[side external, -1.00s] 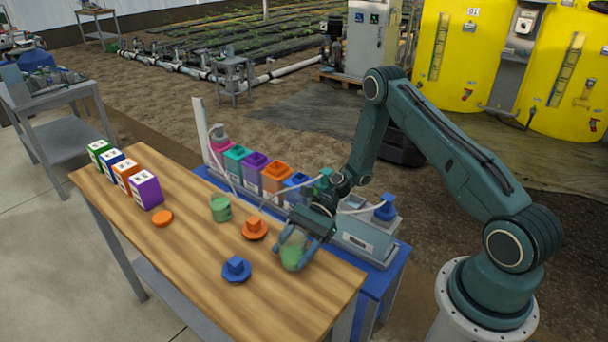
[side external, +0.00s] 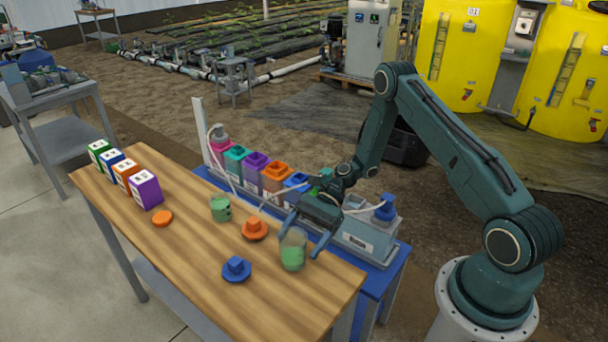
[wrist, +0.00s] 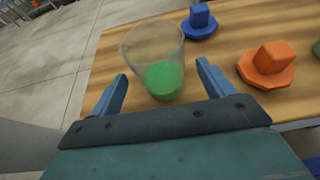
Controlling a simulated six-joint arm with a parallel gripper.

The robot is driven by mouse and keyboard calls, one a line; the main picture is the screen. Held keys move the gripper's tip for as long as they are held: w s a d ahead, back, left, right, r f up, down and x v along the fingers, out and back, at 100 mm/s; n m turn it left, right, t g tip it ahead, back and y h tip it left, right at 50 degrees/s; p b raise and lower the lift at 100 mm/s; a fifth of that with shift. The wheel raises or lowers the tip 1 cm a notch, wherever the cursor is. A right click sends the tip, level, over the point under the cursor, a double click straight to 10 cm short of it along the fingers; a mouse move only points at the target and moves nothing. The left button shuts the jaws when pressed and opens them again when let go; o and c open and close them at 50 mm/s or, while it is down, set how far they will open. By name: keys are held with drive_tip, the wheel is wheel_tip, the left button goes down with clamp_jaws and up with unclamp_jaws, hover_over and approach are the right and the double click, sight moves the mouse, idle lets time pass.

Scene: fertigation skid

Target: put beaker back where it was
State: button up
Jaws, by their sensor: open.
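A clear beaker (side external: 292,251) with green liquid in its lower part stands upright on the wooden table, near its right end. The beaker also shows in the wrist view (wrist: 157,62), just beyond and between my fingertips. My gripper (side external: 304,232) is open and empty, behind and slightly above the beaker. In the wrist view the two blue fingers (wrist: 163,82) are spread wide, one on each side of the beaker's near side.
A blue knobbed lid (side external: 236,269) and an orange one (side external: 254,229) lie near the beaker. An orange disc (side external: 162,218) and several coloured boxes (side external: 146,191) are farther left. A blue bench (side external: 392,272) with coloured containers (side external: 275,177) runs behind. The table's front is clear.

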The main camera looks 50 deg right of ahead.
drive_tip(key=v, duration=0.8)
drive_tip(key=shift+d, duration=0.35)
drive_tip(key=shift+r, duration=0.2)
drive_tip(key=s+a+r+n+h, duration=0.25)
drive_tip(key=r+n+h, duration=0.2)
drive_tip(key=r, duration=0.45)
drive_tip(key=s+a+r+n+h, duration=0.1)
drive_tip(key=a+r+n+h, duration=0.25)
drive_tip(key=r+n, duration=0.4)
drive_tip(key=s+r+n+t+h, duration=0.2)
drive_tip(key=s+r, duration=0.3)
drive_tip(key=s, duration=0.4)
drive_tip(key=s+r+n+t+h, duration=0.3)
drive_tip(key=s+r+n, duration=0.1)
drive_tip(key=s, duration=0.4)
drive_tip(key=shift+s+d+r+t, duration=0.3)
drive_tip(key=shift+s+d+r, duration=0.1)
drive_tip(key=shift+r, duration=0.45)
drive_tip(key=shift+w, duration=0.1)
